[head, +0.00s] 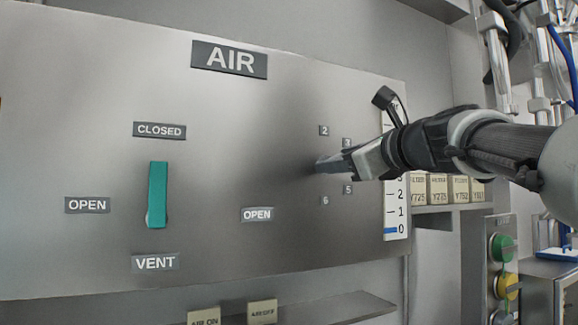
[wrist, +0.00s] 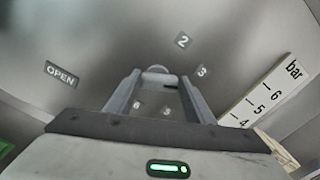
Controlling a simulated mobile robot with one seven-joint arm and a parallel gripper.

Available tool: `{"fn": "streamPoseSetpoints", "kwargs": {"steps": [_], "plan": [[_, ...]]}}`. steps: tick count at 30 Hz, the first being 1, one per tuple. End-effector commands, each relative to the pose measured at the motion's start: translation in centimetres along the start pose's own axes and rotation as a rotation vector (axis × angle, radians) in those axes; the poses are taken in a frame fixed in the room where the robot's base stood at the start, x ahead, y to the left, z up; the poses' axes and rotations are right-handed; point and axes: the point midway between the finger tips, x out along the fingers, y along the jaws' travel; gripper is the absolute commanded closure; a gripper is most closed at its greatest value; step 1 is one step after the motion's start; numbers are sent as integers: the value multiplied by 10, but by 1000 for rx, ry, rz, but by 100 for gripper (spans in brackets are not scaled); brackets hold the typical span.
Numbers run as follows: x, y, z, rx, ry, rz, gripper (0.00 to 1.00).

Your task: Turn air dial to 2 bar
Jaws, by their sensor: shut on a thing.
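The air dial (wrist: 156,73) is a small pale round knob between my fingertips in the wrist view, ringed by the number labels 2 (wrist: 183,40), 3 (wrist: 202,71), 5 and 6. My gripper (head: 318,166) reaches the panel from the right, amid the same labels, and is shut on the dial; it also shows in the wrist view (wrist: 158,76). My gripper hides the dial in the head view. I cannot tell which number the dial points to. The bar gauge (head: 396,205) has a blue band at its 0 mark; my arm covers its middle.
A teal lever (head: 157,190) stands upright on the AIR panel (head: 110,90), between CLOSED, VENT and OPEN labels. Green (head: 502,248) and yellow (head: 506,286) buttons, hoses and pipes are at the right. A shelf (head: 345,310) juts out below the panel.

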Motion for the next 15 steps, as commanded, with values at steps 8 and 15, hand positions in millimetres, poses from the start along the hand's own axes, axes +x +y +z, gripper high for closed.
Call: {"fn": "streamPoseSetpoints", "kwargs": {"steps": [8, 15], "plan": [[0, 2, -2, -263, 1, -1, 74], [0, 4, -2, -491, 1, -1, 74]]}}
